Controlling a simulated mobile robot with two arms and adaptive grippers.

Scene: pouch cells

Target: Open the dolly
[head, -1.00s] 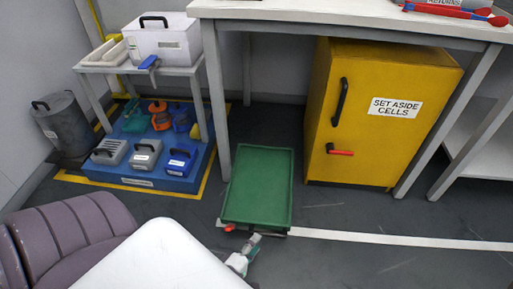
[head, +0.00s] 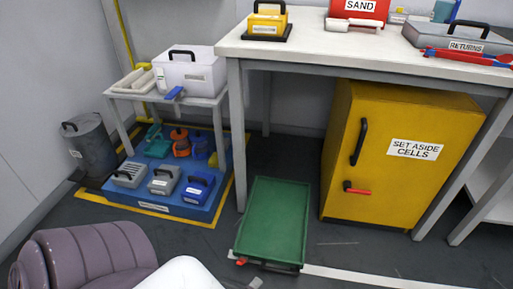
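The dolly (head: 272,218) is a low green tray-topped platform on the floor, beside the table's front left leg. A red tab or lever (head: 241,261) sits at its near left corner, and a dark bar runs along its near edge. My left arm comes in white from the bottom. Only a small grey bit of my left gripper (head: 256,283) shows at the bottom edge, just short of the dolly's near edge. Its fingers are mostly cut off, so I cannot tell whether it is open or touches anything. My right gripper is not in view.
A yellow "set aside cells" cabinet (head: 379,150) stands right of the dolly under the white table (head: 330,45). A blue platform (head: 150,197) with several labelled blocks lies at left under a small stand. A white line (head: 380,279) crosses the floor; floor right of the dolly is clear.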

